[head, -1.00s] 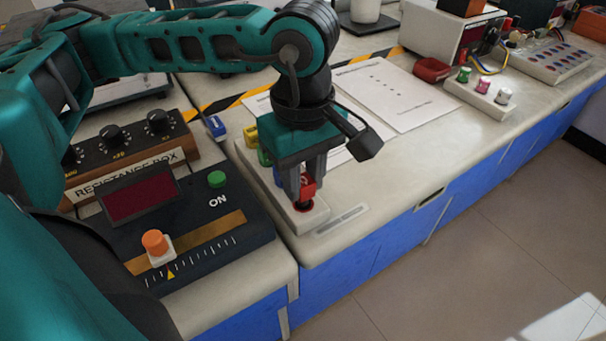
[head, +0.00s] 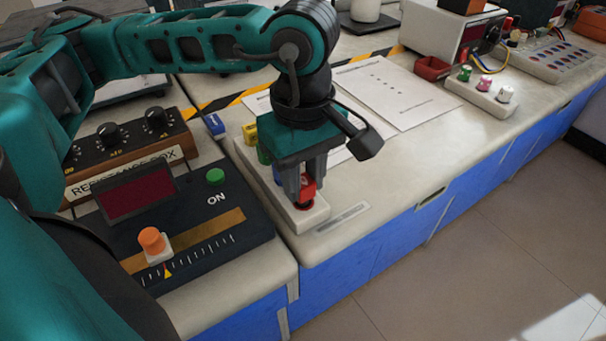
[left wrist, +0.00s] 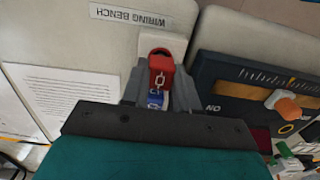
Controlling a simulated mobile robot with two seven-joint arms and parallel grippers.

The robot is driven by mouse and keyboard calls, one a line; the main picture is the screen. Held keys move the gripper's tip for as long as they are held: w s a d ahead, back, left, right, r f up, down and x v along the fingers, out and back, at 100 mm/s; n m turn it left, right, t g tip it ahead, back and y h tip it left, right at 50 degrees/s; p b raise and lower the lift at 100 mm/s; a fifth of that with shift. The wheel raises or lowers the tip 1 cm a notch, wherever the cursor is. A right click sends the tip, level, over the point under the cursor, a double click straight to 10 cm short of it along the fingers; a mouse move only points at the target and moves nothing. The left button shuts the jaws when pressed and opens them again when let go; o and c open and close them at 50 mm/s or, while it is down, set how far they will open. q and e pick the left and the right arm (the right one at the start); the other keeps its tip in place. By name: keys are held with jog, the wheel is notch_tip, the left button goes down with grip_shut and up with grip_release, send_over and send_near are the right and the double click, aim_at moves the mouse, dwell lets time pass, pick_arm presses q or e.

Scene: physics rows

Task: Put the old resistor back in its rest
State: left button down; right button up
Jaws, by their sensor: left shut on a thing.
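My left gripper (head: 305,188) points down over the near end of a long pale rest (head: 314,217) at the bench's front left. It is shut on a red resistor (head: 308,183), which also shows between the fingers in the left wrist view (left wrist: 160,72). The red resistor is upright at the rest's end place, with a dark red ring just below it. I cannot tell whether it is fully seated. A yellow resistor (head: 250,133), a green one (head: 263,156) and a blue one (left wrist: 155,98) stand in a row behind it. My right gripper is not in view.
A dark console with an orange-knobbed slider (head: 152,241) and green button (head: 216,177) stands close left. A blue piece (head: 215,126) lies behind the rest. White papers (head: 400,95), a red dish (head: 432,68) and a second pale holder (head: 482,97) are to the right.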

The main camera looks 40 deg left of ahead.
pick_arm(q)
jog(key=shift+f+b, duration=0.75)
jog(key=shift+b, duration=0.15)
dwell(0.5)
jog(key=shift+c, duration=1.9)
grip_release()
jog(key=shift+r, duration=0.15)
jog(key=shift+r+p, duration=1.85)
jog(key=shift+r, duration=1.35)
